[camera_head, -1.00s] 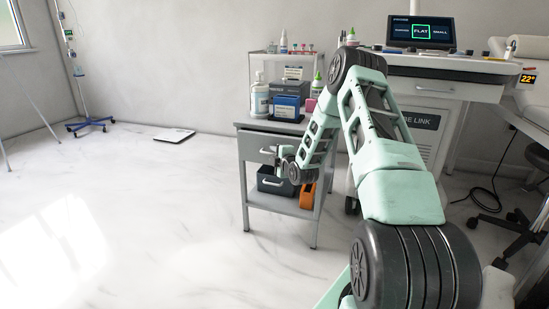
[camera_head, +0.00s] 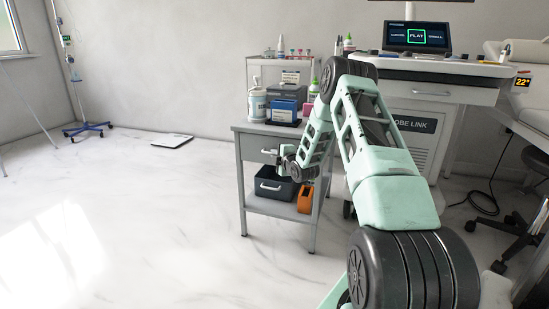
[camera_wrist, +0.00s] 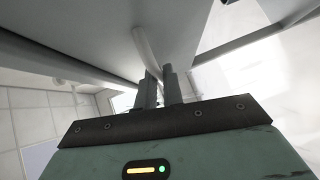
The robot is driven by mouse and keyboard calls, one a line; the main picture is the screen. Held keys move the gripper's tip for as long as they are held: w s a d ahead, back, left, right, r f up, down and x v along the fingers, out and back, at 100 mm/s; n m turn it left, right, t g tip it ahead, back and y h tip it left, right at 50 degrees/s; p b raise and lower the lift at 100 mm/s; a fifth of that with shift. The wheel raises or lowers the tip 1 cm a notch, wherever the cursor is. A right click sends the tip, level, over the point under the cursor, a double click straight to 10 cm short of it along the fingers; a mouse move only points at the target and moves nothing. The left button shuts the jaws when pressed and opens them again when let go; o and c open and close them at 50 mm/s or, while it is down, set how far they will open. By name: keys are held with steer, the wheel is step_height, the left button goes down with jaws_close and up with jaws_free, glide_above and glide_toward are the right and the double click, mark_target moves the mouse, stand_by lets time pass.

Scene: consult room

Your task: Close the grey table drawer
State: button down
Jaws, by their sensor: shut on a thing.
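The grey table (camera_head: 240,189) stands left of my arm in the head view. Its drawer front (camera_head: 250,147) is under the tabletop and looks about level with the frame; a small gap cannot be ruled out. The drawer's pale handle (camera_head: 268,152) is partly hidden by my gripper (camera_head: 279,152). In the wrist view the curved handle (camera_wrist: 145,48) runs down to my gripper (camera_wrist: 160,76), whose fingers are close together around it. The grey drawer front (camera_wrist: 105,22) fills the top of that view.
Bottles and boxes, including a blue box (camera_head: 284,111), stand on the tabletop. A dark bin (camera_head: 275,184) and an orange holder (camera_head: 305,199) sit on the lower shelf. A desk cabinet (camera_head: 420,130) is close behind my arm. The floor at left is largely clear.

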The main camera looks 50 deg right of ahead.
steer(key=shift+d+r, duration=0.1)
steer(key=shift+d, duration=0.1)
steer(key=c, duration=1.5)
jaws_free()
steer(key=p+v, duration=0.4)
steer(key=v, duration=1.3)
steer(key=shift+s+a+p, duration=0.1)
steer(key=shift+s+p, duration=0.05)
steer(key=shift+p, duration=0.25)
